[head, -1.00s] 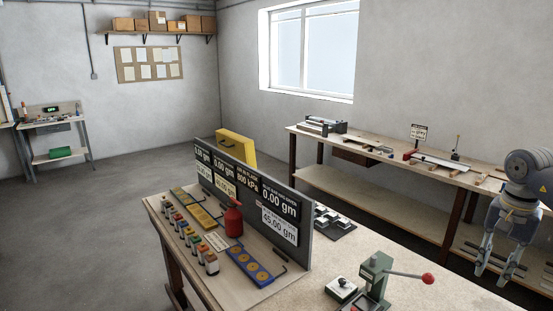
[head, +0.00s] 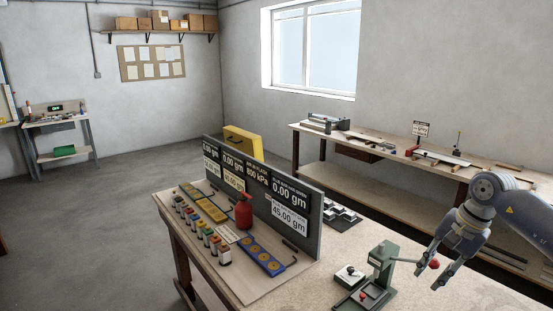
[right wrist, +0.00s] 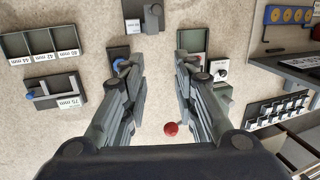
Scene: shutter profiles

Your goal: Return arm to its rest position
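My right gripper (head: 428,277) is at the right of the head view, above the near bench and beside the red-knobbed lever of a green press (head: 382,262). Whether a finger touches the lever, I cannot tell. My left gripper is in neither current view.
The near bench (head: 330,262) carries a panel of displays (head: 262,190), a red bottle (head: 244,212) and a black rack (head: 340,215). The right wrist view shows labelled trays (right wrist: 42,43). A long bench (head: 385,190) stands along the wall. Grey floor is open at left.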

